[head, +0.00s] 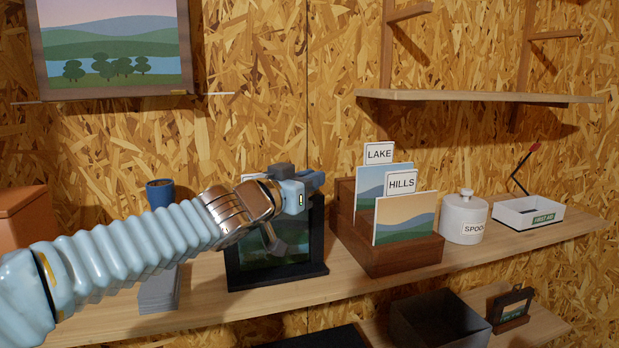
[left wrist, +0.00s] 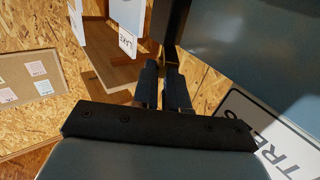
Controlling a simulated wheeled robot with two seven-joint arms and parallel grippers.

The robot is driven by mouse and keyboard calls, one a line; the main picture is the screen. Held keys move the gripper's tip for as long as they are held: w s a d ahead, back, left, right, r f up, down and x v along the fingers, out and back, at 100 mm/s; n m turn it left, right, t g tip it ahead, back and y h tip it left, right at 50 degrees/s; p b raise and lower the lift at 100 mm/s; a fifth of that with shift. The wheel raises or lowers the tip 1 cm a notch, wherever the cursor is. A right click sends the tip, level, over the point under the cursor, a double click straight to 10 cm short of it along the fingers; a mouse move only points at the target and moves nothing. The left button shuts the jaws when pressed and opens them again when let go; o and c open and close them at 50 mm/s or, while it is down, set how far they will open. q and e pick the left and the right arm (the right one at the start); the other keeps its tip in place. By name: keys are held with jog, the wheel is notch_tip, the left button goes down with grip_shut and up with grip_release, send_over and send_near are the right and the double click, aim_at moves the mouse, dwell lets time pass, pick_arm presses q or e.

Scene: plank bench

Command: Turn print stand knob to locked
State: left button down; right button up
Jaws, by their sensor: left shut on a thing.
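The print stand (head: 280,278) is a dark upright frame with a darkish landscape print, on the plank bench. My left gripper (head: 314,181) is at the stand's upper right corner, its arm reaching across from the left. In the left wrist view, its two dark fingers (left wrist: 162,90) are close together beside a dark upright edge of the stand (left wrist: 172,25). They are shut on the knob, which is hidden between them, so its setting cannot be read. My right gripper is not in view.
A wooden card rack (head: 405,257) with LAKE and HILLS cards stands just right of the stand. Further right are a white lidded jar (head: 464,215) and a white first aid tray (head: 529,213). A blue cup (head: 160,193) stands behind my left arm. A shelf (head: 470,96) hangs above.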

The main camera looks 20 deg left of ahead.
pick_arm(q)
jog(key=shift+f, duration=0.15)
jog(key=c, duration=1.2)
grip_release()
jog(key=shift+o, duration=0.2)
jog(key=p+v, duration=0.3)
jog(key=v, duration=1)
jog(key=shift+s, duration=0.4)
jog(key=shift+a, duration=0.1)
